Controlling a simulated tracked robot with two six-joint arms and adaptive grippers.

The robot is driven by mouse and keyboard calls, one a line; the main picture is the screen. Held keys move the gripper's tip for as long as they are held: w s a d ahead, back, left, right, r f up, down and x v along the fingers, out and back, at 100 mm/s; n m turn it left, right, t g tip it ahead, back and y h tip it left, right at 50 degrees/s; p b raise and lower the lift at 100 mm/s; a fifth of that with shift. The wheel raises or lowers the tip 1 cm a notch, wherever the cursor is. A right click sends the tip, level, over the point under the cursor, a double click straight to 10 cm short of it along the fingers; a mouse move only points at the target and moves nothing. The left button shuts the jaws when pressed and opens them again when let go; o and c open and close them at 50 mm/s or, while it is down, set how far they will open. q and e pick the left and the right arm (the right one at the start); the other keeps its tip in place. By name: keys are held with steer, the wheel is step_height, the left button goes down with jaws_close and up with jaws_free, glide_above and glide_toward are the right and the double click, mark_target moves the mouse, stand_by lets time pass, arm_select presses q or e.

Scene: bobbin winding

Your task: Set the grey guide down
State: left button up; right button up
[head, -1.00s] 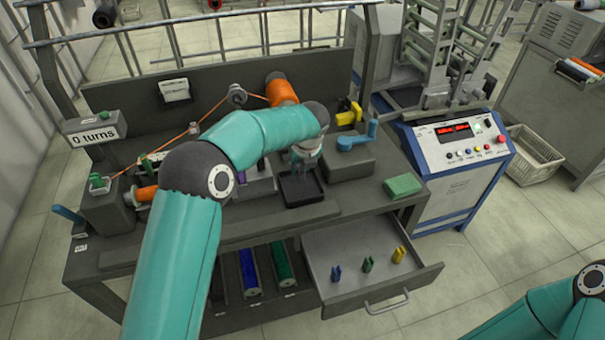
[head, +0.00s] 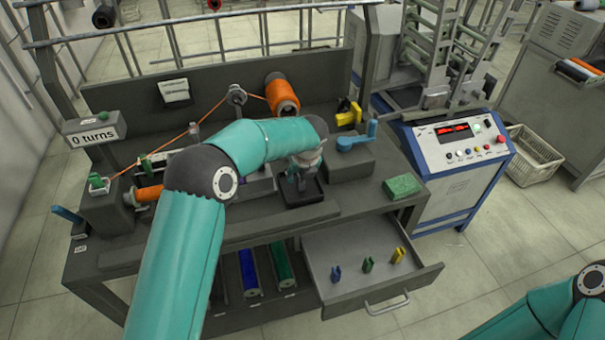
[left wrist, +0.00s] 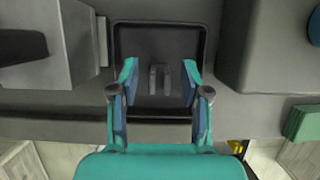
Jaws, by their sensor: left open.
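The grey guide (left wrist: 154,80) is a small two-pronged piece in the dark square tray (left wrist: 205,40), seen in the left wrist view. My left gripper (left wrist: 160,76) is open, with one finger on each side of the guide and a visible gap to both. In the head view, my left gripper (head: 303,181) is over the same tray (head: 290,203), and the guide cannot be made out clearly there. My right gripper is out of view; only part of that arm shows at the lower right.
An open drawer (head: 345,287) holds a blue, a green and a yellow guide. A block with a blue crank (head: 357,140) stands right of the tray, and a green pad (head: 403,187) lies farther right. An orange thread runs from a cone (head: 283,95) to the winder at left.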

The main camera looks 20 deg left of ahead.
arm_select(q)
steer(key=v, duration=1.2)
steer(key=shift+s+f, duration=0.1)
steer(key=shift+f, duration=0.05)
